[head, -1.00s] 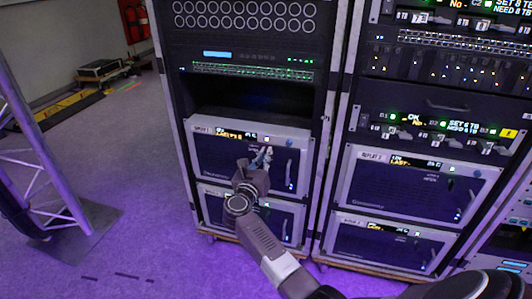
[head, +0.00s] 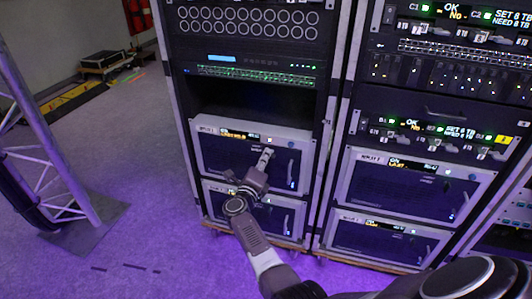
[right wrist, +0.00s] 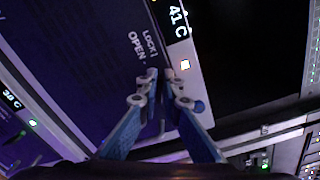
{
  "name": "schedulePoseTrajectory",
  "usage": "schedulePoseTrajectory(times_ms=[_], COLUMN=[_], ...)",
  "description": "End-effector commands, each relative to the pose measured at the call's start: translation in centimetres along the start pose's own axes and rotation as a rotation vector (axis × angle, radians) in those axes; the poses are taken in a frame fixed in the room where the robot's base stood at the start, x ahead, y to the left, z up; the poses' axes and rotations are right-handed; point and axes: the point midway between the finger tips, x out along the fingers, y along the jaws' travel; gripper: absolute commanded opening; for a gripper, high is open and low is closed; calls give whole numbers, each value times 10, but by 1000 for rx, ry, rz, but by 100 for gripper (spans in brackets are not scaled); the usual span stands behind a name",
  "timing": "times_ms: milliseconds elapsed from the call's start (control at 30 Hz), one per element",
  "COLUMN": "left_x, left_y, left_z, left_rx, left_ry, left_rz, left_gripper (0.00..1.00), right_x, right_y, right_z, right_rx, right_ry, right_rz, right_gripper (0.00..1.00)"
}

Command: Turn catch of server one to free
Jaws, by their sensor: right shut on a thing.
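Server one (head: 226,158) is the upper grey-framed unit with a dark front in the left rack. Its name label and amber display sit along its top edge. My right gripper (head: 266,153) is at the upper right of its front, below the display. In the right wrist view, my right gripper (right wrist: 160,82) has its blue fingers closed together beside the printed words LOCK and OPEN (right wrist: 143,45). It is shut on the catch, which the fingertips mostly hide; I cannot read which mark it points at. My left gripper is not in view.
A similar unit (head: 222,203) sits directly below server one. An upright handle (head: 291,172) stands at the right of server one's front. An open dark bay (head: 250,100) is above. Another rack (head: 400,185) stands close on the right. A truss (head: 50,150) rises at the left.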

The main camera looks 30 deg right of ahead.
Motion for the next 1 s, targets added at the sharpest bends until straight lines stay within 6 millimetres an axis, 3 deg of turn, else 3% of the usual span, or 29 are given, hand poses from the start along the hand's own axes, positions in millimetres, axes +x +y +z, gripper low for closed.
schedulePoseTrajectory(times_ms=[500,1000], left_x=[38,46], left_y=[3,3], left_z=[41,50], left_rx=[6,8], left_ry=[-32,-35], left_rz=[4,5], left_gripper=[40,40], right_x=[0,0], right_y=[5,7], right_z=[0,-1], right_rx=[-363,-448], right_ry=[-2,-2], right_rz=[3,2], right_gripper=[0,0])
